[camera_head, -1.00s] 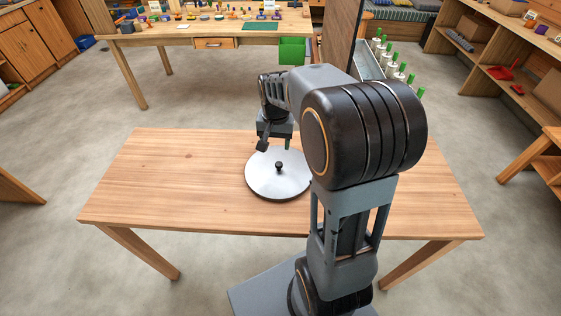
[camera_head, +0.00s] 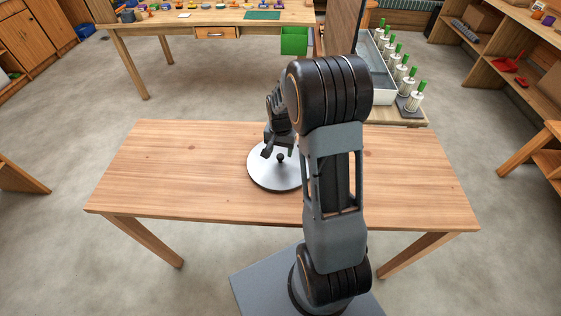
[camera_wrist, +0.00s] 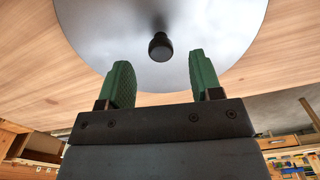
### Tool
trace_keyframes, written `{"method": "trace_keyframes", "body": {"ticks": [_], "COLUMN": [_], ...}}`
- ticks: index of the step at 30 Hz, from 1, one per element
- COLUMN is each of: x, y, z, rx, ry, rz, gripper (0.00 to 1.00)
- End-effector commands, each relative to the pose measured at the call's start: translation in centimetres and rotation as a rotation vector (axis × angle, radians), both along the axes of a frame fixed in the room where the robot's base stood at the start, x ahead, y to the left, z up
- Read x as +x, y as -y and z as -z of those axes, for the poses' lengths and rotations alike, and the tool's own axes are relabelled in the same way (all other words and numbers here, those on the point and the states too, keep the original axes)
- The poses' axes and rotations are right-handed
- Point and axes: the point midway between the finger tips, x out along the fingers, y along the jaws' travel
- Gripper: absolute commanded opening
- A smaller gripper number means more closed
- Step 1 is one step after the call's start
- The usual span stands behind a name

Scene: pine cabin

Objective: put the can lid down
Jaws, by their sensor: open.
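The can lid (camera_head: 262,174) is a round, silvery disc with a black knob in its middle. My gripper (camera_head: 278,152) is over the lid close to the knob. In the wrist view its green-padded fingers (camera_wrist: 160,82) are apart with nothing between them. My arm hides the lid's right side in the head view.
The table's left half is clear. Behind stands a long workbench (camera_head: 215,17) with small items and a green bin (camera_head: 294,41). A tray and several green-topped white cylinders (camera_head: 413,98) stand beyond the table's back right edge. Shelves (camera_head: 510,65) stand at the right.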

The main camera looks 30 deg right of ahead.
Motion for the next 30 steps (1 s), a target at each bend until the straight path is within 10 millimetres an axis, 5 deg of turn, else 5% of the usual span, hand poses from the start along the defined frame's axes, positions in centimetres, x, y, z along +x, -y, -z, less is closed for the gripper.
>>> {"method": "trace_keyframes", "body": {"ticks": [7, 18, 30], "x": [0.1, 0.2, 0.2], "y": [0.0, 0.0, 0.0], "z": [3.1, 3.8, 3.7], "rx": [0.001, 0.0, 0.0], "ry": [-0.002, 0.0, 0.0], "rz": [0.0, 0.0, 0.0], "gripper": [0.59, 0.58, 0.2]}}
